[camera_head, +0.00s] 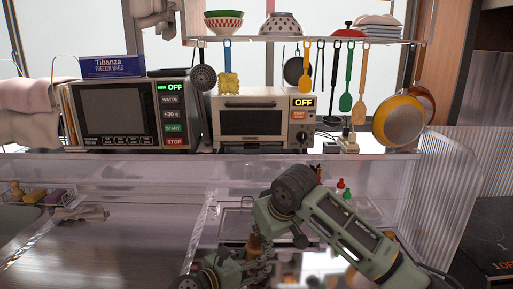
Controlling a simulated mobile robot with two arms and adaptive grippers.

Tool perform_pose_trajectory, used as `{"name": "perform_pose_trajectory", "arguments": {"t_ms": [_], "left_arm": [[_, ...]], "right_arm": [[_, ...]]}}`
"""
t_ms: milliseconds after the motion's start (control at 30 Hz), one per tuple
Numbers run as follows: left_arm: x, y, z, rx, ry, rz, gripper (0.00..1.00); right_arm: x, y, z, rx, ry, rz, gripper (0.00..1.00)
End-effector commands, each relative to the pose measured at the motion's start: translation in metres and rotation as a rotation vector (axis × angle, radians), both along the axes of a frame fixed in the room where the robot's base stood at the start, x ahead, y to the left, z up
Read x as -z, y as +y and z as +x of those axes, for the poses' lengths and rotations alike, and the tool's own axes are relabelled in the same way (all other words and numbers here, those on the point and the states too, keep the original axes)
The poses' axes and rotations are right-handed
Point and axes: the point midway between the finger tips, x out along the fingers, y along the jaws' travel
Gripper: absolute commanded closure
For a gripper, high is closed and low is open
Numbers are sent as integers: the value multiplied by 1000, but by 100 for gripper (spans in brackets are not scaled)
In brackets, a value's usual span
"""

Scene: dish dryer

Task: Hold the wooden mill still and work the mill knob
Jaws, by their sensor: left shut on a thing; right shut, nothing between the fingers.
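The wooden mill (254,243) shows as a small brown piece low in the middle of the head view. Most of it is hidden by my grippers and arms. My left gripper (242,264) is at the mill's lower part and is shut on it. My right gripper (262,228) is above, close to the mill's top, and is shut with nothing between its fingers. The mill knob cannot be made out clearly, and I cannot tell whether the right gripper touches it.
A microwave (122,112), a toaster oven (262,122) and hanging utensils are along the back. Bottles with red and green caps (341,187) stand behind my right arm. A clear ridged panel (436,190) is at the right. The counter at left (110,250) is largely clear.

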Motion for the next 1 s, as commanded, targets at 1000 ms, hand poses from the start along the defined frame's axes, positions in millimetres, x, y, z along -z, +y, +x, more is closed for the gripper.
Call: {"name": "perform_pose_trajectory", "arguments": {"t_ms": [1000], "left_arm": [[2,-3,-2,7,2,2,100]], "right_arm": [[4,9,-11,-7,7,1,100]]}}
